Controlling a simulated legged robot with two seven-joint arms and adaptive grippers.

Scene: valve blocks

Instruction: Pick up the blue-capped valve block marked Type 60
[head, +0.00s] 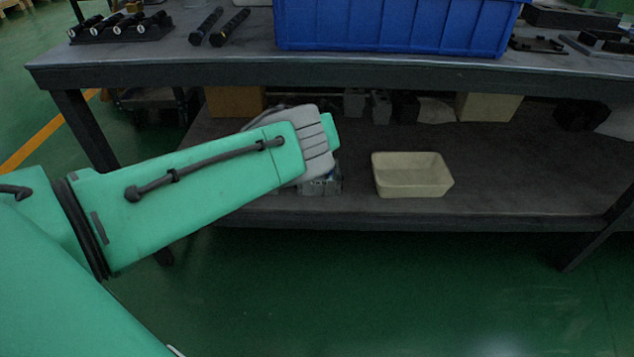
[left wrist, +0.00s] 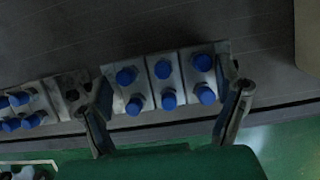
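In the left wrist view a grey metal valve block (left wrist: 147,92) with blue caps sits on the lower shelf, and another blue-capped block (left wrist: 203,76) stands close on its right. I cannot read a Type 60 marking on either. More blue-capped blocks (left wrist: 22,108) lie at the left edge. My left gripper (left wrist: 170,92) is open, one finger at each end of the central blocks; I cannot tell whether the fingers touch them. In the head view my forearm hides most of the blocks (head: 322,186) and the gripper's fingers. My right gripper is not in view.
A cream tray (head: 413,190) stands on the lower shelf to the right of the blocks, with bare shelf beyond it. The workbench top (head: 180,60) overhangs the shelf. A blue bin (head: 395,25) stands on top. Dark parts and boxes line the shelf's back.

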